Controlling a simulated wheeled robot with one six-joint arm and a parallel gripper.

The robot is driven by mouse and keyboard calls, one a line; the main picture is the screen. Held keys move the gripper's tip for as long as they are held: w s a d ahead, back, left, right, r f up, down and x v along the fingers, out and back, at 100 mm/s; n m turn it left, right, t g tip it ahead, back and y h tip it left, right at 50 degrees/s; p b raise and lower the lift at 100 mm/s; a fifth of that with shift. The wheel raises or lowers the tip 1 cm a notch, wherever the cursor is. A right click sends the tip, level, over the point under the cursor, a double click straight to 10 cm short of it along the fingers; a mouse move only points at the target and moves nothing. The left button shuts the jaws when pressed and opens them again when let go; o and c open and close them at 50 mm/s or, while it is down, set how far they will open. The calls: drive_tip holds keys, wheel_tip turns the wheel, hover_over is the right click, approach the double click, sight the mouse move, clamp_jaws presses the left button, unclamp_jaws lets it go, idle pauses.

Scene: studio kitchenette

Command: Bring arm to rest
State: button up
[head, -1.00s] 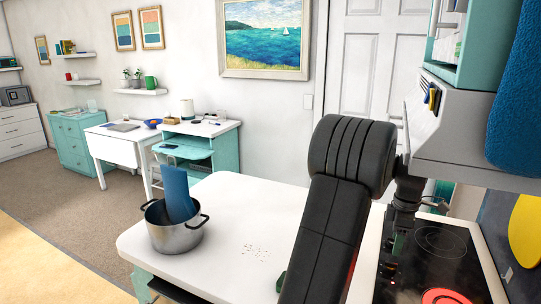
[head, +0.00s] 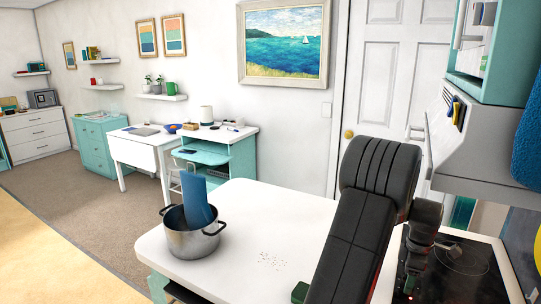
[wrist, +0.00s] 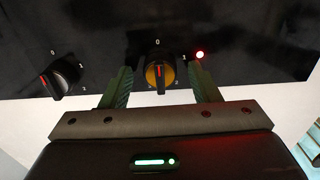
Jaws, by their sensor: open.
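My dark arm (head: 350,235) reaches over the counter's right side, its end down at the front of the black cooktop (head: 465,268). In the wrist view my gripper (wrist: 161,80) is open, its two green fingers apart with nothing held. A black-and-yellow knob (wrist: 160,72) shows between the fingers, its red mark up towards 0. I cannot tell whether the fingers touch it. A red light (wrist: 200,54) glows just right of it. In the head view my fingers are hidden or too small to make out.
A steel pot (head: 192,240) with a blue item (head: 198,202) standing in it is on the white counter (head: 240,215). Small specks (head: 270,260) lie near my arm. A range hood (head: 460,150) hangs above right. A second knob (wrist: 60,80) is at the left.

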wheel_tip(320, 180, up, 14)
drive_tip(key=f, duration=0.1)
wheel_tip(320, 180, down, 13)
drive_tip(key=shift+f, duration=0.2)
drive_tip(key=shift+r+m, duration=0.15)
drive_tip(key=shift+m, duration=0.25)
drive_tip(key=m, duration=0.9)
drive_tip(key=shift+m+p, duration=0.3)
drive_tip(key=m, duration=0.4)
drive_tip(key=shift+m, duration=0.3)
drive_tip(key=m+p, duration=0.1)
drive_tip(key=m, duration=0.4)
drive_tip(key=shift+r, duration=0.1)
